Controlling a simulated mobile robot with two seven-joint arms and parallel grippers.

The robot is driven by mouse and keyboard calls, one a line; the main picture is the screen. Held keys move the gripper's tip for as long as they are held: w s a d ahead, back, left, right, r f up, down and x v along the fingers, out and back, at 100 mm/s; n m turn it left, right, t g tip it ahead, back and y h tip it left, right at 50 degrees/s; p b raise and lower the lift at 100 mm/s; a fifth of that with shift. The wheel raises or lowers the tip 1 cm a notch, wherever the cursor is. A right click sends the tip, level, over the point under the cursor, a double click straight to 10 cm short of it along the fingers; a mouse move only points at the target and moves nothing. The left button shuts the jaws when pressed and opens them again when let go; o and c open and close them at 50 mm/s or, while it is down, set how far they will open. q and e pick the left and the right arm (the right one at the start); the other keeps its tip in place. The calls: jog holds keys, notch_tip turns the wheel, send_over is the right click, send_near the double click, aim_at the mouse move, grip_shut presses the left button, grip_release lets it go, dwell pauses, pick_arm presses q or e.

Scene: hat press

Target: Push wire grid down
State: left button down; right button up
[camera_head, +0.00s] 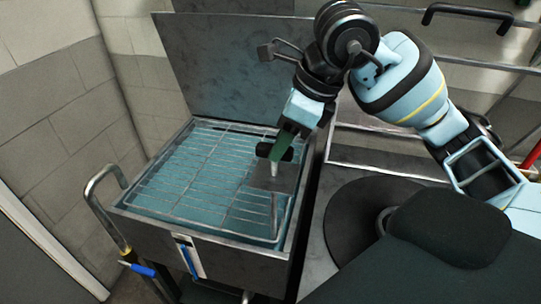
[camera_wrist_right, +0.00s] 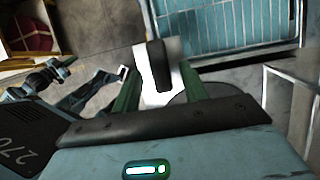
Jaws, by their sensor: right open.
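The wire grid (camera_head: 190,165) lies in the open metal basin, over a blue-green surface. It also shows at the top right of the wrist view (camera_wrist_right: 225,22). A black handle (camera_head: 275,151) on a pale stem and flat plate stands over the right part of the grid. In the right wrist view the black handle (camera_wrist_right: 158,65), with a white plate behind it, appears between my green fingers. My right gripper (camera_head: 288,142) is open at this handle, above the grid; I cannot tell whether it touches. My left gripper is not in view.
The metal basin (camera_head: 210,243) has a raised lid (camera_head: 235,65) behind it and a curved side handle (camera_head: 100,190) at the left. A blue-handled item (camera_head: 187,258) hangs at its front. A metal counter lies to the right. Tiled walls close off the left.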

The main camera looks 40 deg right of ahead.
jog(key=shift+x, duration=2.7)
jog(key=shift+c, duration=0.3)
grip_shut()
